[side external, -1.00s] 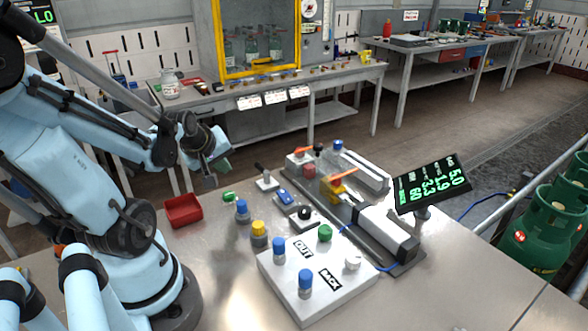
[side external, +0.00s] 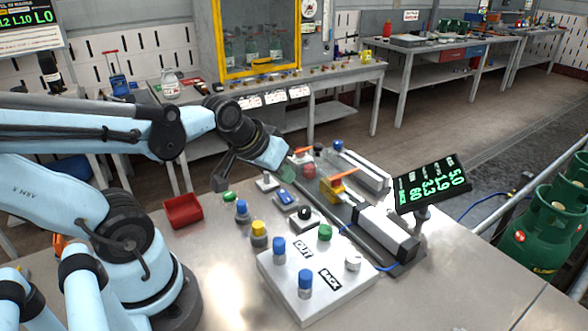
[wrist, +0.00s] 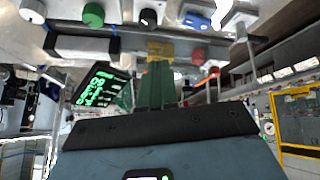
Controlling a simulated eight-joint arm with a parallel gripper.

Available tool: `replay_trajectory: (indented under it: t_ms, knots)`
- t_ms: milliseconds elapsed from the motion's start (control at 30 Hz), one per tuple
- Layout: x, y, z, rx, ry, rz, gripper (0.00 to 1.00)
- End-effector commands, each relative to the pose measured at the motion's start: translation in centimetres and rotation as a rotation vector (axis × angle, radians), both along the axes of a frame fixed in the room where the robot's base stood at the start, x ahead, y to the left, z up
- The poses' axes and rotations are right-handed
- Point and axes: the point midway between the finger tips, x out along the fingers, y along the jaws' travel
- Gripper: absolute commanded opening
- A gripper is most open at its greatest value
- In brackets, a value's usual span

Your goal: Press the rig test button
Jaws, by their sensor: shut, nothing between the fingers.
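The rig (side external: 345,212) is a long grey base with a white cylinder (side external: 388,233), a yellow block with an orange lever (side external: 338,182) and a round red button (side external: 309,171) near its far end. No readable label says which control is the test button. My gripper (side external: 286,173) is shut and empty, just left of the red button and above the table; I cannot tell whether it touches anything. In the wrist view its green fingers (wrist: 157,86) are together, below the yellow block (wrist: 160,50), with a red button (wrist: 198,53) to their right.
A white panel (side external: 322,285) marked OUT and BACK carries green, white and blue-topped pieces. A blue switch (side external: 285,198), a black knob (side external: 304,213) and a lever stand left of the rig. A tilted display (side external: 432,184) stands right. A red tray (side external: 183,210) lies left.

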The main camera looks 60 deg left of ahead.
Motion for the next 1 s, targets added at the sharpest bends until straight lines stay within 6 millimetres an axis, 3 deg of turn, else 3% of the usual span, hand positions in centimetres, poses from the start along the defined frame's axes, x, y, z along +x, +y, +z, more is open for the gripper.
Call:
replay_trajectory:
  t_ms: [33, 200, 600, 767, 867, 1000]
  knots:
    - [0.0, -1.8, 0.4, 0.029, 0.007, -0.095, 0.00]
    - [-0.3, -4.9, 1.1, 0.097, 0.015, -0.287, 0.00]
    - [-0.4, -5.6, 1.3, 0.116, 0.017, -0.333, 0.00]
    - [-0.2, -4.2, 1.5, 0.132, 0.056, -0.320, 0.00]
    - [-0.1, -2.0, 1.9, 0.153, 0.123, -0.308, 0.00]
    - [-0.4, 2.4, 2.4, 0.171, 0.258, -0.295, 0.00]
